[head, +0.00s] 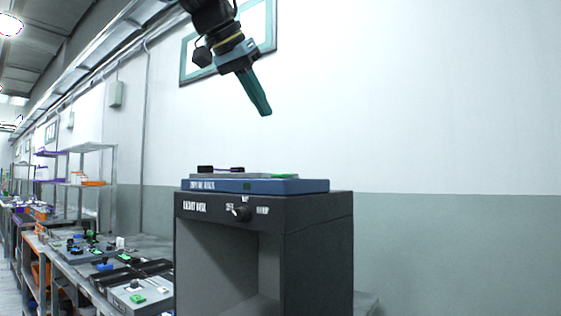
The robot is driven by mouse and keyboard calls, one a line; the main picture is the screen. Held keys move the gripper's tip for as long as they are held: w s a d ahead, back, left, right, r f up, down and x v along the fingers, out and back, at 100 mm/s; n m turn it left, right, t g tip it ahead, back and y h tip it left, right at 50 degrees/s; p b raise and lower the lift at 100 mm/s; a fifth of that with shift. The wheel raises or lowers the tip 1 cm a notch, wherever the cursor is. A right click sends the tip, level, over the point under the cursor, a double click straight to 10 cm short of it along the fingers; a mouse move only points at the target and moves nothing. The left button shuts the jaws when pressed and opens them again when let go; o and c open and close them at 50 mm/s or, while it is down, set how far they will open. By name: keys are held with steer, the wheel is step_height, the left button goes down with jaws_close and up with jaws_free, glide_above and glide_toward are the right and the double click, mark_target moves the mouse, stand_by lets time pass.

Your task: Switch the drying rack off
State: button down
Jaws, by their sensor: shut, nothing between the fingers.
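A blue panel (255,187) lies flat on top of a dark box. Its front label is small and blurred; it seems to read "drying rack", but I cannot be sure. A green part (283,176) sits on the right of its top face, and a low dark part (206,169) sits on the left. I cannot tell the state of either. My gripper (264,112) is shut and empty, pointing down and to the right. It is in the air above the blue panel, apart from it.
The dark box (340,235) has an open front and a black knob (241,212) below the panel. A bench with several grey control units (140,296) stands at the left, with shelves (88,150) behind. A teal frame (268,30) hangs on the wall. The right side is clear.

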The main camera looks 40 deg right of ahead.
steer(key=p, duration=0.2)
glide_above(283, 175)
steer(key=w, duration=0.1)
steer(key=f, duration=0.5)
steer(key=d+f, duration=0.1)
steer(key=f, duration=0.1)
steer(key=shift+w+f, duration=0.15)
steer(key=shift+w, duration=0.05)
step_height(283, 175, down, 2)
steer(key=shift+a+f, duration=0.15)
steer(key=shift+f, duration=0.7)
steer(key=shift+r+p, duration=0.1)
steer(key=shift+p, duration=0.3)
steer(key=shift+f, duration=0.25)
steer(key=shift+d+r, duration=0.1)
steer(key=shift+d, duration=0.1)
steer(key=shift+w+d+r+p, duration=0.1)
steer(key=shift+w+d+p, duration=0.1)
steer(key=shift+d+p, duration=0.4)
